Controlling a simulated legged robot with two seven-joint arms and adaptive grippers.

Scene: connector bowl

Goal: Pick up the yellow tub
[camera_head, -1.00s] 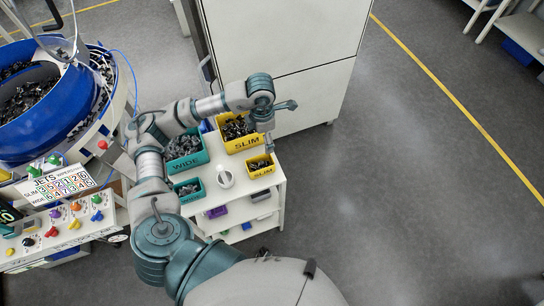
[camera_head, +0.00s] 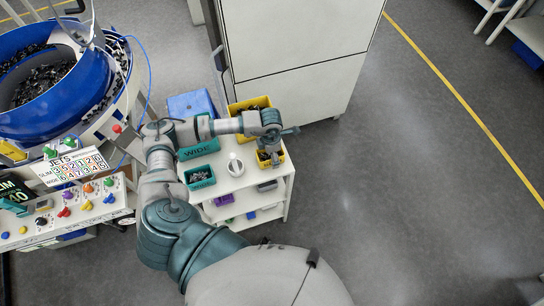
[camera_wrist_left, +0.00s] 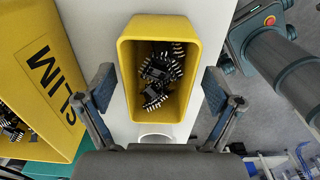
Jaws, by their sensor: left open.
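The small yellow tub (camera_head: 281,157) stands at the right edge of the white cart top, partly hidden by my left gripper (camera_head: 268,153). In the left wrist view the yellow tub (camera_wrist_left: 158,30) holds several black and silver connectors. My left gripper (camera_wrist_left: 159,90) is open, with one finger on each side of the tub. Gaps show between the fingers and its walls, so it is not gripped. A larger yellow tub (camera_head: 237,107) marked SLIM stands behind, partly covered by my arm; it also shows at the left of the wrist view (camera_wrist_left: 35,60). My right gripper is not in view.
Teal tubs (camera_head: 200,178) and a round white object (camera_head: 235,166) share the white cart (camera_head: 222,185). A blue box (camera_head: 191,104) is behind it. A tall white cabinet (camera_head: 295,50) rises at the back. A blue feeder bowl (camera_head: 90,85) is at left. Floor at right is clear.

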